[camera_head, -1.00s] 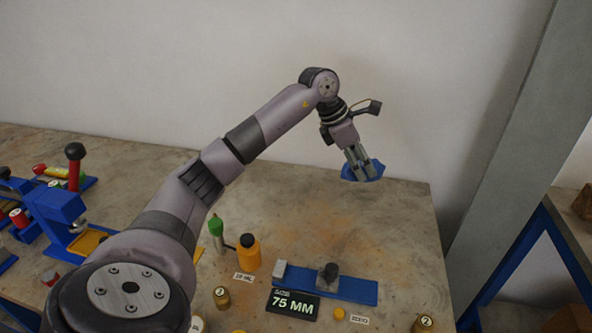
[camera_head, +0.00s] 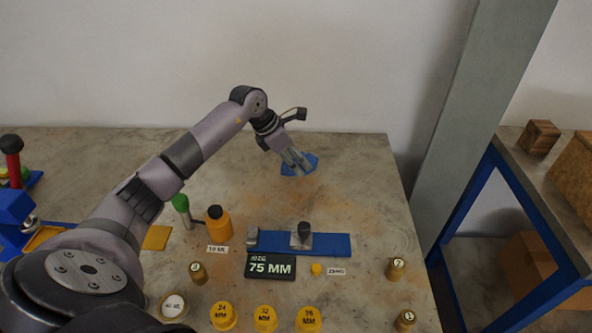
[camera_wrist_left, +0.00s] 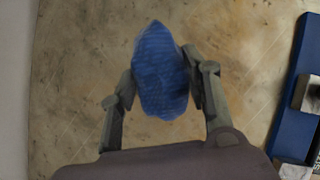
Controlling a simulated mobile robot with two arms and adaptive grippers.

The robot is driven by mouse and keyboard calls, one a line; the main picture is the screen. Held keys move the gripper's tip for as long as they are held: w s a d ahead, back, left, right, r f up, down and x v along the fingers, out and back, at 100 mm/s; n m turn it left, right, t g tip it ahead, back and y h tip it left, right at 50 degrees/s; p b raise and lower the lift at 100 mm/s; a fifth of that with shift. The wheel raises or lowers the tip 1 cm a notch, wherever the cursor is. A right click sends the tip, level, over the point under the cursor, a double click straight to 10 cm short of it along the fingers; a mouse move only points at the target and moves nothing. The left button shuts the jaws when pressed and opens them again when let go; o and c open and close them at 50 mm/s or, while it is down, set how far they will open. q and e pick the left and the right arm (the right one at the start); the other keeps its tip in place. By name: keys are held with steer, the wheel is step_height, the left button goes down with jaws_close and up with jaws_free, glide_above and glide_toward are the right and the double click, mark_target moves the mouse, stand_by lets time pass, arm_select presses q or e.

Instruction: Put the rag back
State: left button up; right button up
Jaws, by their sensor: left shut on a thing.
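The rag (camera_head: 311,161) is a crumpled blue cloth at the far right part of the worktop. My left gripper (camera_head: 299,167) is shut on it, with fingers pointing down and to the right. In the left wrist view the rag (camera_wrist_left: 160,72) sits between the two fingers of the gripper (camera_wrist_left: 160,85), with bare worktop around it. I cannot tell whether the rag touches the worktop. My right gripper is not in view.
A blue gauge stand (camera_head: 335,243) with a black "75 MM" display (camera_head: 270,266) stands nearer. An orange bottle (camera_head: 218,224), a green-topped bottle (camera_head: 181,205) and several yellow caps (camera_head: 265,318) are around it. The worktop (camera_head: 350,190) right of the rag is clear.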

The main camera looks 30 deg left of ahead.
mark_target(296, 182)
arm_select(q)
step_height(296, 182, down, 5)
steer(key=shift+r, duration=0.2)
steer(key=shift+f, duration=0.2)
steer(key=o, duration=1)
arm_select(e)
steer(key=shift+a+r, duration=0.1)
arm_select(q)
steer(key=shift+a+r, duration=0.1)
steer(key=shift+r, duration=0.2)
steer(key=b+v, duration=0.1)
steer(key=v, duration=1)
steer(key=shift+s+r, duration=0.25)
steer(key=shift+r, duration=0.1)
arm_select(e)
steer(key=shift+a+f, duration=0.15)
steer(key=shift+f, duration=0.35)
